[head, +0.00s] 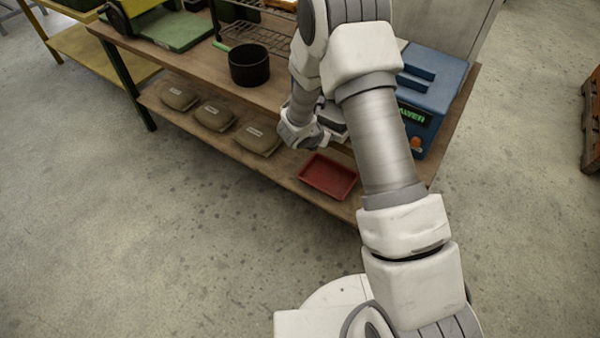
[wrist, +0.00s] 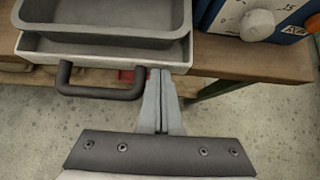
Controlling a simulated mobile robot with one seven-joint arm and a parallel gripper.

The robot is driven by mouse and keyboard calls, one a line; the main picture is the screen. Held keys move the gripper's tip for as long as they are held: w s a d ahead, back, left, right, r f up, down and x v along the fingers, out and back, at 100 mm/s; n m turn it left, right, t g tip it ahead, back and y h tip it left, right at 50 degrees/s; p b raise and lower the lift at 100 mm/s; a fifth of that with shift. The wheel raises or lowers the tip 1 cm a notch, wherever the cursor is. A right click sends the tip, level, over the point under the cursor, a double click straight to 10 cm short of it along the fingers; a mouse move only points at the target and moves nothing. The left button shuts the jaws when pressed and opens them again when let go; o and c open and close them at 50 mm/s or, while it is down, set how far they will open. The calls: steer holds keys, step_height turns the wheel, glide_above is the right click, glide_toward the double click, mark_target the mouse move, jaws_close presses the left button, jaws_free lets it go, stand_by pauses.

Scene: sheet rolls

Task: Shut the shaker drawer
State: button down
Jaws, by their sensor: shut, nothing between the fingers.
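The shaker drawer (wrist: 215,57) shows in the wrist view with a pale front and a dark bar handle (wrist: 100,92). A grey tray (wrist: 105,30) sits in or over it. The drawer stands out past the bench's front edge. My gripper (wrist: 161,74) is shut and empty. Its fingertips are at the drawer front, just right of the handle; whether they touch cannot be told. In the head view my arm hides most of the drawer and the fingertips. A blue machine (head: 432,80) with green lettering stands on the bench right of my arm.
The wooden bench (wrist: 255,58) carries a black pot (head: 249,66) and a wire rack (head: 262,36). On its lower shelf lie several tan bags (head: 213,116) and a red tray (head: 328,176). A dial (wrist: 257,24) shows on the blue unit right of the drawer. The floor in front is clear.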

steer(key=w+d, duration=0.4)
steer(key=w, duration=0.1)
steer(key=w+d, duration=0.2)
steer(key=w, duration=0.1)
steer(key=shift+w+d+b, duration=0.15)
steer(key=shift+d+b, duration=0.1)
steer(key=shift+b, duration=0.05)
steer(key=shift+w+d+r, duration=0.15)
steer(key=shift+w+d, duration=0.05)
steer(key=shift+w, duration=0.05)
steer(key=shift+r, duration=0.1)
